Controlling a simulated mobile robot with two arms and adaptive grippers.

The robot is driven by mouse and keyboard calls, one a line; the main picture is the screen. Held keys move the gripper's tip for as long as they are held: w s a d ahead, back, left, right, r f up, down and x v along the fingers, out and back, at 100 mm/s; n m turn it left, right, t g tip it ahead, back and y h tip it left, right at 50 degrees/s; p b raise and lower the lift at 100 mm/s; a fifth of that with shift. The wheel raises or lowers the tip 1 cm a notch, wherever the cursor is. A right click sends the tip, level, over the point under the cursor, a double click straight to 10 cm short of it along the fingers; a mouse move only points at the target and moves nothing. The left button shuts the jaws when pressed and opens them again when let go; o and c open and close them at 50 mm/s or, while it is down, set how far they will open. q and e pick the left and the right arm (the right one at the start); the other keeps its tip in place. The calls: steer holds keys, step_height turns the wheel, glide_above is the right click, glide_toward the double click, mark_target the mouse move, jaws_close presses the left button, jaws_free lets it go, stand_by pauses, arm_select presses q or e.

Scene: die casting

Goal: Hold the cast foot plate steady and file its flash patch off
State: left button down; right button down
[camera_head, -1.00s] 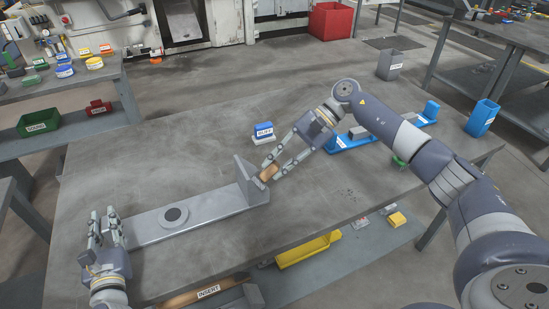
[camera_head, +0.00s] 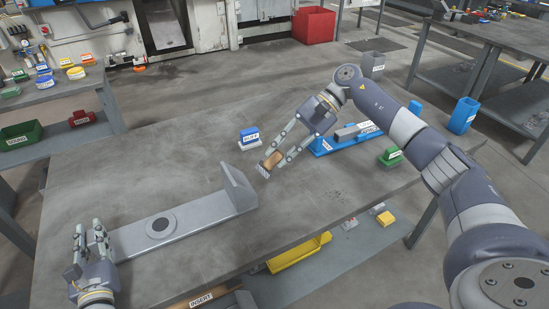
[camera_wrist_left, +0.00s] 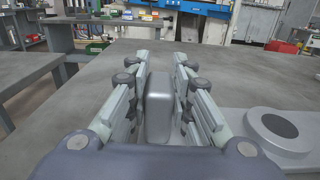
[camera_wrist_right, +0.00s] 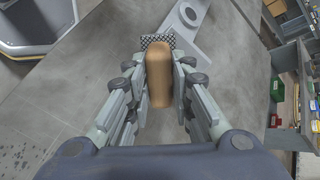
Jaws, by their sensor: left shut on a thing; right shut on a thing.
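The cast foot plate (camera_head: 190,218) is a long grey bar flat on the table, with a round dark-centred boss (camera_head: 160,226) and an upright flange (camera_head: 238,190) at its right end. My left gripper (camera_head: 90,235) is shut on the plate's left end, an upright grey tab (camera_wrist_left: 158,105) between the fingers. My right gripper (camera_head: 284,148) is shut on the file's tan handle (camera_wrist_right: 158,78). The file's checkered face (camera_wrist_right: 158,40) points toward the flange, with a small gap between them in the head view. I cannot make out the flash patch.
A blue-topped BUFF block (camera_head: 250,138) stands behind the flange. A blue tray (camera_head: 345,138) and a green block (camera_head: 390,156) lie to the right. A yellow bin (camera_head: 300,254) sits on the lower shelf. The table's middle behind the plate is clear.

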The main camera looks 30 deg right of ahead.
arm_select(q)
steer(key=shift+s+d+f, duration=0.1)
steer(key=shift+f, duration=0.4)
arm_select(e)
steer(key=shift+d+r, duration=0.15)
steer(key=shift+d, duration=0.05)
steer(key=shift+v, duration=1.4)
arm_select(q)
steer(key=c, duration=1.3)
jaws_free()
steer(key=shift+r, duration=0.1)
steer(key=shift+c, duration=0.2)
steer(key=shift+w, duration=0.2)
arm_select(e)
steer(key=shift+w, duration=0.15)
arm_select(q)
steer(key=shift+s, duration=0.1)
